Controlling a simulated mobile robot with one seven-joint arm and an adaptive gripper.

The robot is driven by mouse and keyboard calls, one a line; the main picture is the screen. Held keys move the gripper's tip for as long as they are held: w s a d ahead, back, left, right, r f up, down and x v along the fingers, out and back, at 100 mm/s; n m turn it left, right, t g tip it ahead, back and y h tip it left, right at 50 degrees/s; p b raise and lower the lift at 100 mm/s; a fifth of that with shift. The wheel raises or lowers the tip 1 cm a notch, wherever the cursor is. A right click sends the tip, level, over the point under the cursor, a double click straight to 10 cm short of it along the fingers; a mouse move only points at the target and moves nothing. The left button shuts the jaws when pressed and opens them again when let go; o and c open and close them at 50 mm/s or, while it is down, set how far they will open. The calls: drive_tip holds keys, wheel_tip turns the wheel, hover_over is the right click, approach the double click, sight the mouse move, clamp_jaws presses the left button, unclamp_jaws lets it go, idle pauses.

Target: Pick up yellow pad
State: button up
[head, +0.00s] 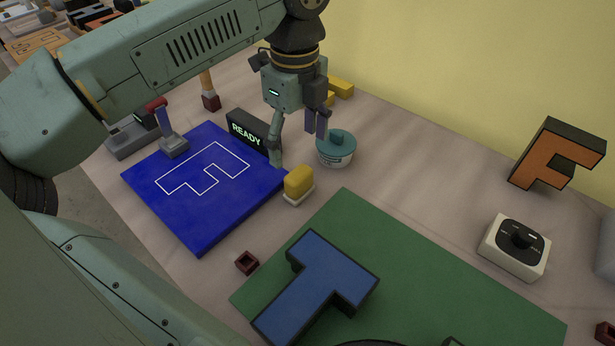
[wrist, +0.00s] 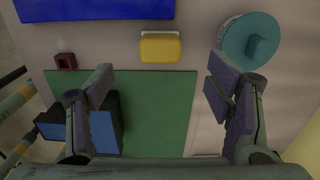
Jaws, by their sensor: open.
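The yellow pad (head: 299,181) sits on a small white base at the right corner of the blue mat, in the head view. It also shows in the wrist view (wrist: 160,47), near the top middle, ahead of the fingers. My gripper (head: 300,147) is open and empty, with its fingers pointing down above the table, behind the pad in the head view. In the wrist view my gripper's two fingers (wrist: 160,90) are wide apart, with the pad lying between and beyond them. Nothing hides the pad's top.
A teal-lidded tub (head: 336,148) stands close to the pad and fingers. The READY sign (head: 247,130) is behind the blue mat (head: 200,230). A green mat (head: 420,270) carries a blue T-shaped block (head: 315,285). A small dark red block (head: 247,262) lies in front.

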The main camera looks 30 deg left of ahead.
sight(298, 172)
wheel_tip(298, 172, down, 10)
drive_tip(key=b, duration=0.4)
drive_tip(key=shift+d+f, duration=0.1)
drive_tip(key=shift+f, duration=0.05)
drive_tip(key=c, duration=1.3)
wheel_tip(298, 172, up, 10)
drive_tip(key=p, duration=0.5)
